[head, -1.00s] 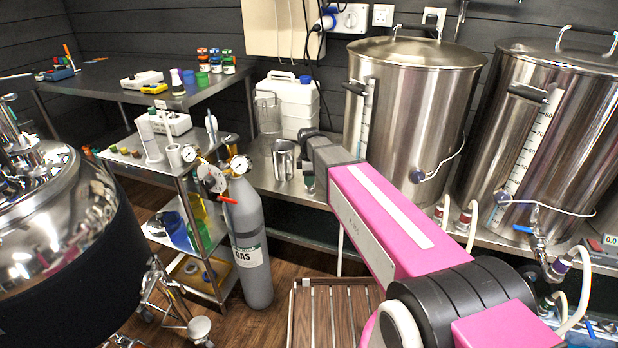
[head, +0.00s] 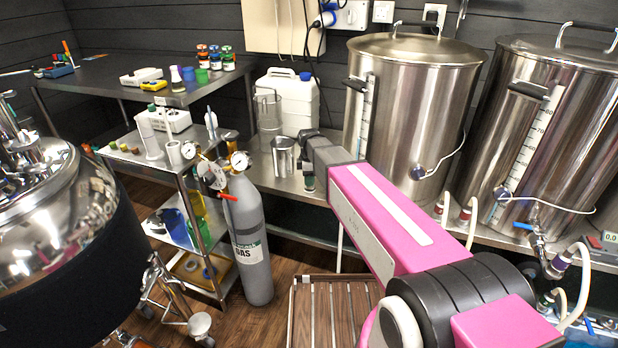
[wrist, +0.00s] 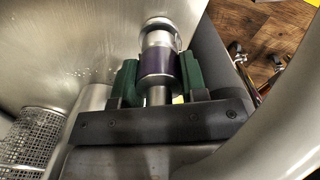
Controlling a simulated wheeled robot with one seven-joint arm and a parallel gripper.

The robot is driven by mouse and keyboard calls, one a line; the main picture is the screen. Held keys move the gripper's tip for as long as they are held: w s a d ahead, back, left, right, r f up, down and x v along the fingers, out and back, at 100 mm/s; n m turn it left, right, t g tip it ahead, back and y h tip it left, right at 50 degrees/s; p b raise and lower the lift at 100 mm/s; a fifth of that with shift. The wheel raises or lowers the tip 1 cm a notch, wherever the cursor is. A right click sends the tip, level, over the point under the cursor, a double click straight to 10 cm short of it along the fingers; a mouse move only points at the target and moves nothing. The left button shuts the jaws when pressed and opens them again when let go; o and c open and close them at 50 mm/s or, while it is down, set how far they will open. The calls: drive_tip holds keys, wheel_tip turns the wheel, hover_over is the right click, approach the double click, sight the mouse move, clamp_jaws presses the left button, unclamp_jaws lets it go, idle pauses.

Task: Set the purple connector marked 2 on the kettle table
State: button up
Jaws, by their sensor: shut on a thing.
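A connector with a purple band and bare metal ends (wrist: 158,62) is between the two green fingers of my gripper (wrist: 157,80) in the wrist view. My gripper is shut on it. No number shows on the side facing me. In the head view my gripper (head: 308,182) is at the far end of my pink arm, over the front edge of the steel kettle table (head: 328,200); the held connector cannot be made out there. In the wrist view a broad steel surface lies behind the connector; I cannot tell whether they touch.
A steel jug (head: 284,157), a clear pitcher (head: 267,112) and a white canister (head: 294,100) stand left of my gripper. A large kettle (head: 405,110) stands to its right. A gas cylinder (head: 248,240) and a trolley are at left. Another purple-banded fitting (head: 572,253) sits by the right kettle's valve.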

drive_tip(key=shift+f, duration=0.25)
drive_tip(key=o, duration=1.1)
drive_tip(key=shift+r, duration=0.1)
